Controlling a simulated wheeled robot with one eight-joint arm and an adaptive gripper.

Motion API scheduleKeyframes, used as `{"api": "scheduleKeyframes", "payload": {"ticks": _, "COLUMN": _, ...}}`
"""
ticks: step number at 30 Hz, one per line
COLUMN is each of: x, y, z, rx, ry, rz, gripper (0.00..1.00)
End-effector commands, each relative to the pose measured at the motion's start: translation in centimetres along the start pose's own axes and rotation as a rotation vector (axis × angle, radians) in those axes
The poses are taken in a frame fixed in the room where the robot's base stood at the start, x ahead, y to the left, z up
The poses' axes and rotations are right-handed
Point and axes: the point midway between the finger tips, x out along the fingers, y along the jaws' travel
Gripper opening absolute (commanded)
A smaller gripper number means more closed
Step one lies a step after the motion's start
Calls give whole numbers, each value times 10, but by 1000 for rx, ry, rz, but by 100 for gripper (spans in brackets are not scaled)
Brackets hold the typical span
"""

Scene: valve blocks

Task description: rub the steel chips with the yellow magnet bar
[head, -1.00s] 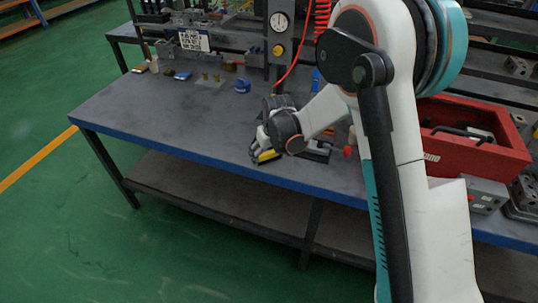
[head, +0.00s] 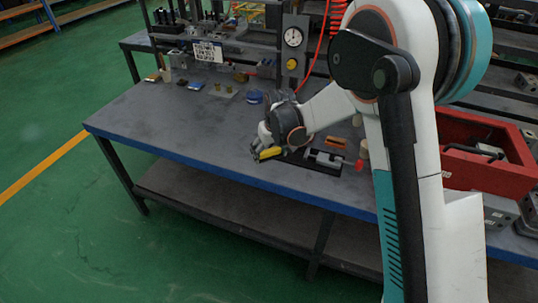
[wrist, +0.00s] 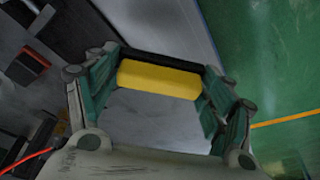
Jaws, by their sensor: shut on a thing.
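The yellow magnet bar (wrist: 158,79) lies across the fingertips of my gripper (wrist: 160,84), between the two green-sided fingers in the wrist view. My gripper is shut on it. In the head view the yellow bar (head: 268,153) shows low at the end of my gripper (head: 262,146), close over the bench top near its front edge. I cannot tell whether the bar touches the bench. I cannot make out steel chips in either view; my gripper and the bar hide part of the surface there.
The grey bench (head: 180,120) has open room left of my gripper. Just right of it are a grey metal block (head: 326,158), a brown block (head: 335,141) and a red knob (head: 360,165). A red toolbox (head: 485,165) stands farther right. Small parts and a blue ring (head: 254,97) lie behind.

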Motion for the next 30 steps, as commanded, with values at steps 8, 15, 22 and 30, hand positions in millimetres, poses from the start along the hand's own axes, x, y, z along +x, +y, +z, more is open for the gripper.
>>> {"api": "scheduleKeyframes", "payload": {"ticks": 8, "x": -23, "y": 2, "z": -7, "rx": 2, "ry": 0, "rz": 0, "gripper": 52}}
{"api": "scheduleKeyframes", "payload": {"ticks": 15, "x": -24, "y": 2, "z": -8, "rx": 2, "ry": 0, "rz": 0, "gripper": 52}}
{"api": "scheduleKeyframes", "payload": {"ticks": 22, "x": -24, "y": 2, "z": -8, "rx": 2, "ry": 0, "rz": 0, "gripper": 52}}
{"api": "scheduleKeyframes", "payload": {"ticks": 30, "x": -27, "y": 17, "z": 9, "rx": 35, "ry": 0, "rz": 10, "gripper": 52}}
